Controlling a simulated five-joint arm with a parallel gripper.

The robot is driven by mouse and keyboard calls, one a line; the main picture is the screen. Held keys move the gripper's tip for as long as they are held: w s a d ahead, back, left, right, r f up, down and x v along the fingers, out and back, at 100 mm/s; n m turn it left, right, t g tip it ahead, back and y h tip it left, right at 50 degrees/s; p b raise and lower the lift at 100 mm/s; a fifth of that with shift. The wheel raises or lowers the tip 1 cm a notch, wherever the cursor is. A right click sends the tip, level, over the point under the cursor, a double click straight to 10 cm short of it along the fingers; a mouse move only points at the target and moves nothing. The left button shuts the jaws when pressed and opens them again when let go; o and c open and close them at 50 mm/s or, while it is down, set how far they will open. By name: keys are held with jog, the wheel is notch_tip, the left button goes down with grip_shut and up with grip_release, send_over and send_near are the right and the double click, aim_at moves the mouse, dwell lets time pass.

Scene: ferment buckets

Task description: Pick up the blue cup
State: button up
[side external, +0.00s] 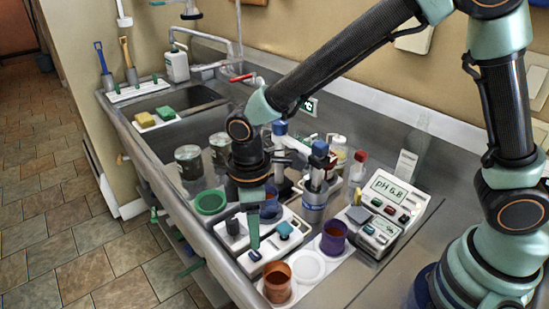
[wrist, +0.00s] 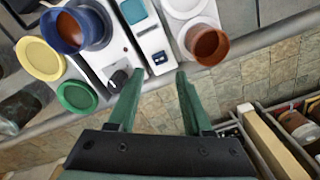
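The blue cup (wrist: 98,28) is at the upper left of the wrist view, next to a yellow disc (wrist: 40,60) and a green disc (wrist: 77,96). In the side view the blue cup (side external: 269,212) is partly hidden behind my gripper (side external: 256,226). My gripper also shows in the wrist view (wrist: 156,82), with its two green fingers apart and nothing between them. The cup lies to the left of the fingers there, not between them.
A brown-orange cup (side external: 277,284) and a purple cup (side external: 334,237) stand on white holders near the front. A white pH meter (side external: 385,205) is to the right. Bottles and small devices crowd the counter. The counter's front edge is close, with the tiled floor beyond.

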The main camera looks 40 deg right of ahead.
jog(key=o, duration=0.5)
jog(key=shift+o, duration=0.2)
jog(key=shift+w+d+r+n, duration=0.2)
jog(key=shift+w+n, duration=0.1)
jog(key=w+d+r+n, duration=0.7)
jog(key=d+n, duration=0.3)
notch_tip(320, 180, down, 7)
jog(key=shift+s+a+r, duration=0.1)
jog(key=shift+a, duration=0.05)
jog(key=shift+w+a+f, duration=0.15)
jog(key=shift+a+f, duration=0.05)
jog(key=shift+f, duration=1.15)
jog(key=shift+w+a+f, duration=0.1)
jog(key=shift+a+f, duration=0.05)
jog(key=shift+f, duration=1.2)
